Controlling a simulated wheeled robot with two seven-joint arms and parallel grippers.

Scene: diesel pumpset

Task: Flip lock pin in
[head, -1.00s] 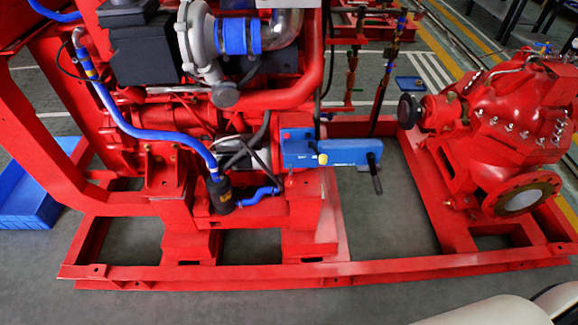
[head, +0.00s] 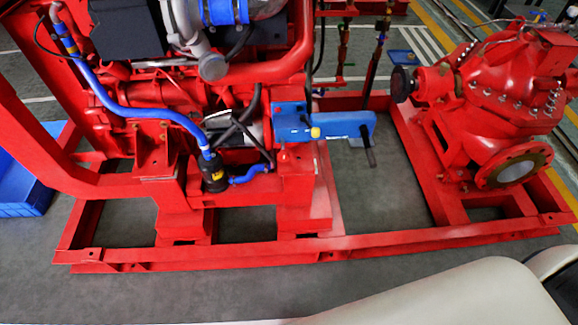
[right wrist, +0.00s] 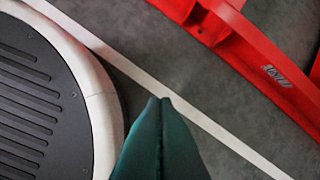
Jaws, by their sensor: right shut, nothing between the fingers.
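A blue lever assembly (head: 345,124) is mounted on the red engine frame in the head view, with a yellow knob (head: 315,132) near its middle and a black handle (head: 368,147) hanging at its right end. A small red knob (head: 283,156) shows just below its left end. I cannot tell for sure which of these is the lock pin. My right gripper (right wrist: 160,102) is shut and empty, its dark green fingertips together above the floor in the right wrist view. It is apart from the lever, which is outside that view. My left gripper is not in view.
The red base frame (head: 300,250) runs along the front of the pumpset, and one rail also shows in the right wrist view (right wrist: 255,55). A red pump (head: 500,90) stands at the right. A blue bin (head: 25,190) is at the left.

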